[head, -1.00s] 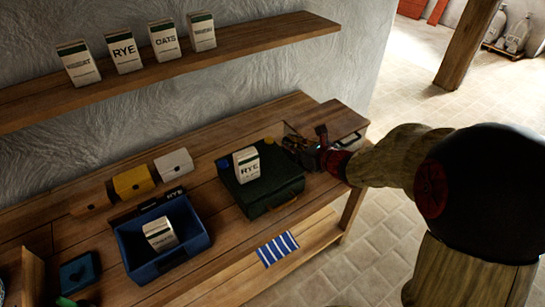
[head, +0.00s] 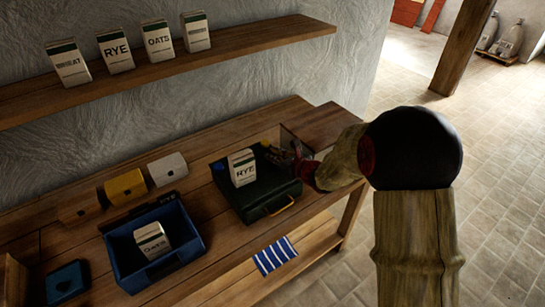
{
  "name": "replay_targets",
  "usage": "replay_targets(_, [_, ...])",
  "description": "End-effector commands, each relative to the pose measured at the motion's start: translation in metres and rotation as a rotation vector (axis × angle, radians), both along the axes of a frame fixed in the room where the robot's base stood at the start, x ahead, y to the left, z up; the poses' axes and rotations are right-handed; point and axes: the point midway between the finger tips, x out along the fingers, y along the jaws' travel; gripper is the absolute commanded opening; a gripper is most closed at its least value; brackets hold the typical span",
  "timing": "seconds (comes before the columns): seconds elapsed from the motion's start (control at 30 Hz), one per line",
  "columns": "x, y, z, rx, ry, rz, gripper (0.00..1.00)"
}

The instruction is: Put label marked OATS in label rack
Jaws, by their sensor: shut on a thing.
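My gripper (head: 299,157) is at the right end of the workbench, beside the back right of the dark green case (head: 262,207). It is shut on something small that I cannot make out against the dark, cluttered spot. My arm comes in from the right and partly covers it. No loose label marked OATS can be told apart. A dark strip (head: 140,209) lies behind the blue bin; whether it is the label rack is unclear. An OATS packet (head: 158,41) stands on the wall shelf, and another packet (head: 152,241), seemingly OATS, is in the blue bin (head: 190,251).
A RYE packet (head: 242,168) stands on the green case. Yellow (head: 125,187) and white (head: 167,169) blocks stand by the wall. The shelf (head: 240,53) overhangs the bench's back. Floor at right is open.

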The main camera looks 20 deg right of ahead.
Motion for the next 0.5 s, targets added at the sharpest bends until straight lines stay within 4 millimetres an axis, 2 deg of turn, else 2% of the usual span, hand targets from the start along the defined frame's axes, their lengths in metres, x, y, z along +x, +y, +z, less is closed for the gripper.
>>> replay_targets(0.3, [0.0004, -0.0003, -0.0013, -0.001, -0.002, -0.001, 0.0])
replay_targets(0.33, [0.0003, -0.0003, -0.0016, -0.001, -0.002, -0.001, 0.11])
replay_targets(0.5, [0.0003, -0.0003, -0.0004, -0.001, -0.002, -0.001, 0.21])
